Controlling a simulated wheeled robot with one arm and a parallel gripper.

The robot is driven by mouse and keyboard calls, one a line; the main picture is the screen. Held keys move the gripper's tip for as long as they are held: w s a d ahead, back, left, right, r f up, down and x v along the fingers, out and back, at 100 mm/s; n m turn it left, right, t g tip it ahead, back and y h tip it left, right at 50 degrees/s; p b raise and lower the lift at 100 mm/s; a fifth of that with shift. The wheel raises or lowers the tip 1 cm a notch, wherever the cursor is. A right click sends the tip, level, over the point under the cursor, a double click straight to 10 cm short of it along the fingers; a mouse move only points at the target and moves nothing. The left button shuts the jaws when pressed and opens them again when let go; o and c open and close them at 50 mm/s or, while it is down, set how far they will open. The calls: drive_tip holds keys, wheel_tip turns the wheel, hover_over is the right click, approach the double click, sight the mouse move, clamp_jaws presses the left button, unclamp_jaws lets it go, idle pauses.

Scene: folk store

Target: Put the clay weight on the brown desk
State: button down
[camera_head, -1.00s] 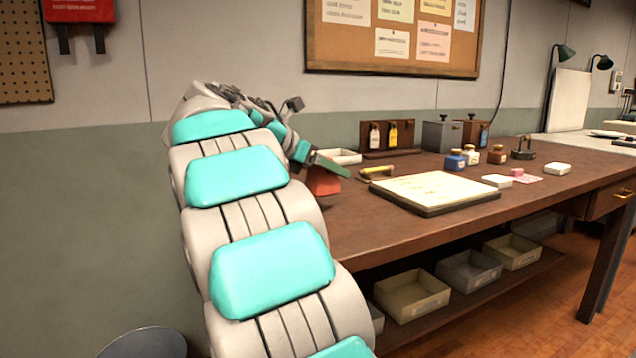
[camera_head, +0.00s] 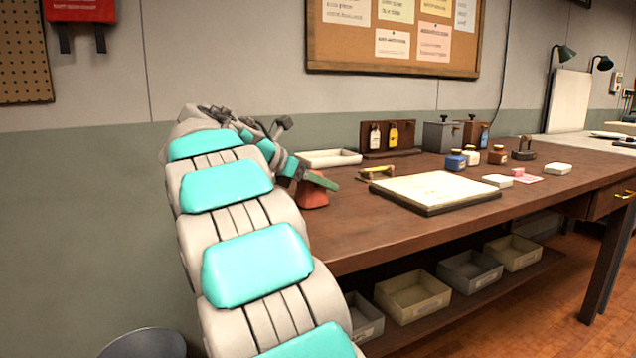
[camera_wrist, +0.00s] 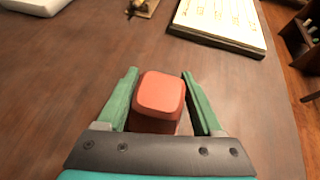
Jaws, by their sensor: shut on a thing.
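The clay weight (camera_wrist: 161,93) is an orange-red block with a rounded top. It sits between the green fingers of my gripper (camera_wrist: 160,74) in the wrist view, and the gripper is shut on it. In the head view the weight (camera_head: 313,195) shows below the gripper (camera_head: 318,181), at the left end of the brown desk (camera_head: 370,235). In the wrist view the brown desktop (camera_wrist: 70,75) lies beneath it. I cannot tell whether the weight's underside touches the desktop. My arm hides part of the desk's left end.
A framed white board (camera_head: 437,192) lies on the desk to the right of the weight. A white tray (camera_head: 330,158) and a yellow-handled tool (camera_head: 377,172) lie behind. Bare desktop surrounds the weight.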

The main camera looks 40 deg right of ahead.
drive_tip(key=shift+c, duration=0.2)
unclamp_jaws()
drive_tip(key=shift+f, duration=0.1)
drive_tip(key=shift+a+r, duration=0.2)
drive_tip(key=shift+r, duration=0.05)
drive_tip(key=p+v, duration=0.1)
drive_tip(key=v, duration=1)
drive_tip(key=shift+a, duration=0.3)
drive_tip(key=shift+r, duration=0.15)
